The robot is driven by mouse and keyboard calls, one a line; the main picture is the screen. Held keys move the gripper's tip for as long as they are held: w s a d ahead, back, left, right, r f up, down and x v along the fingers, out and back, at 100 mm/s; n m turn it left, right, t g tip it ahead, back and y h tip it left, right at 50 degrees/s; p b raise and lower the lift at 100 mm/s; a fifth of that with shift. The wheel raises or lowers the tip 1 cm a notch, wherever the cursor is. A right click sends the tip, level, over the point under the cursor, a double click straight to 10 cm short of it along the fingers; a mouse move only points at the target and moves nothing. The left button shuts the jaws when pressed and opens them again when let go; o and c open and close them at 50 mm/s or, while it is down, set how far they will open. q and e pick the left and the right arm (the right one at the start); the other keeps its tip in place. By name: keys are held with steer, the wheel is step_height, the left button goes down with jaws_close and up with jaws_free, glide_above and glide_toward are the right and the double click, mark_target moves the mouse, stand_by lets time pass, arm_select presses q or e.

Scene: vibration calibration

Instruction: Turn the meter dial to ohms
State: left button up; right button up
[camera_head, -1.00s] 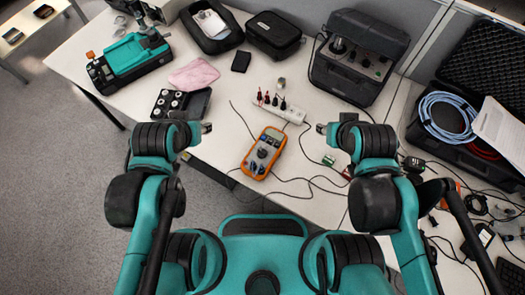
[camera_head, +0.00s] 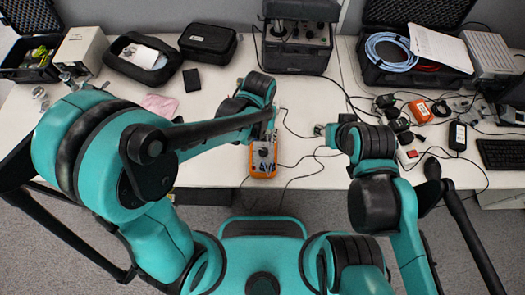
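The orange multimeter (camera_head: 263,172) lies on the white table near its front edge, at the middle of the view. Its dial shows as a dark round area on the lower face, too small to read the setting. My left gripper (camera_head: 272,126) reaches in from the left to just above the far end of the meter, and its arm covers part of the table. I cannot tell whether it touches the meter or whether its fingers are open. My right gripper (camera_head: 320,130) is to the right of the meter, apart from it, with small fingers that are hard to make out.
A dark instrument case (camera_head: 297,45) stands behind the meter. An open black case with blue cable (camera_head: 391,52) is at the back right. Black cables run over the table right of the meter. A black pouch (camera_head: 208,41) and a pink cloth (camera_head: 160,105) lie left.

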mark_target(263, 151)
arm_select(q)
steer(key=shift+s+d+f, duration=0.15)
steer(key=shift+d+f, duration=0.15)
steer(key=shift+f, duration=0.1)
steer(key=shift+d+f, duration=0.1)
steer(key=shift+f, duration=0.3)
step_height(263, 151, down, 7)
steer(key=b, duration=0.3)
steer(key=c, duration=1.2)
